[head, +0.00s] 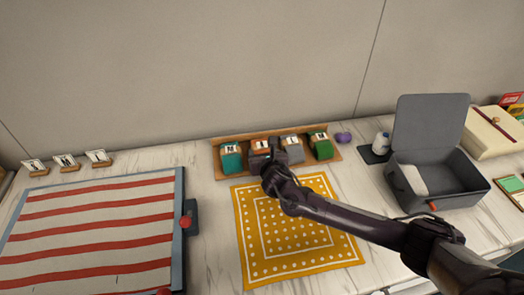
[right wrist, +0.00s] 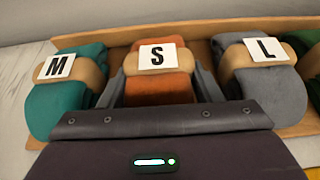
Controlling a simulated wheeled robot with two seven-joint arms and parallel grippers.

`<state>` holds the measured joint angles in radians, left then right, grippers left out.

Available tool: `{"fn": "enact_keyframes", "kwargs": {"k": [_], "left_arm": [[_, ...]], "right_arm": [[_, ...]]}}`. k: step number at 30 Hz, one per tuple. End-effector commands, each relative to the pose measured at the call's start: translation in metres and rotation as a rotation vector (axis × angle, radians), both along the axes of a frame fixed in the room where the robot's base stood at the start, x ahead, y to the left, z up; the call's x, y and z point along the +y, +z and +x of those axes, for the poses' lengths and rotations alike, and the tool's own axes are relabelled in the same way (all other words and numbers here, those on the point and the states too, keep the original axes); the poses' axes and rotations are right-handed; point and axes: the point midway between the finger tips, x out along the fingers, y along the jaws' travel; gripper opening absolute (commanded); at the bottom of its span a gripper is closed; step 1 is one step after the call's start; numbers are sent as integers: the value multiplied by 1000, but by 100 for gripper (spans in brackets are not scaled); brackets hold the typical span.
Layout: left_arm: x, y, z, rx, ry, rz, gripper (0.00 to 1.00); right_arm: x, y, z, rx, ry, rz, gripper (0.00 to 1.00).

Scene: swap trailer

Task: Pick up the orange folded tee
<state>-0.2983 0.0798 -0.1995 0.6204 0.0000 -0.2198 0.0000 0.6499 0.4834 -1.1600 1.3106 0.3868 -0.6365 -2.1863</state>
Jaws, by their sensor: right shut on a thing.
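The orange folded tee (right wrist: 160,91) has a tan band and a white card marked S. It lies in the wooden tray (head: 218,160) between a teal folded tee marked M (right wrist: 57,103) and a grey one marked L (right wrist: 268,83). My right gripper (head: 266,158) is shut on the orange tee, with a finger at each side of it in the right wrist view. In the head view the gripper hides most of this tee (head: 261,145). The tee still appears to be in the tray. My left gripper is not in view.
A green folded tee (head: 321,148) is at the tray's right end. A yellow dotted cloth (head: 250,245) lies in front. A red-striped board (head: 90,230) is at left.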

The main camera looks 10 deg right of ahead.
Motion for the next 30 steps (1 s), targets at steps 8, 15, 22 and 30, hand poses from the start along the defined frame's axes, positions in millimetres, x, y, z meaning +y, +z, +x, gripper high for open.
{"fn": "enact_keyframes", "kwargs": {"k": [8, 15, 22, 30], "left_arm": [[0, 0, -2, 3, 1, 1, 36], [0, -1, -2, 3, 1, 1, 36], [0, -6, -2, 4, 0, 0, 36], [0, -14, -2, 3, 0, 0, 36]], "right_arm": [[0, 1, 0, -2, 0, 1, 32], [0, 13, 1, -3, 1, 1, 32], [0, 60, 1, -8, 1, 2, 32], [0, 138, 1, -7, 0, 2, 32]]}}
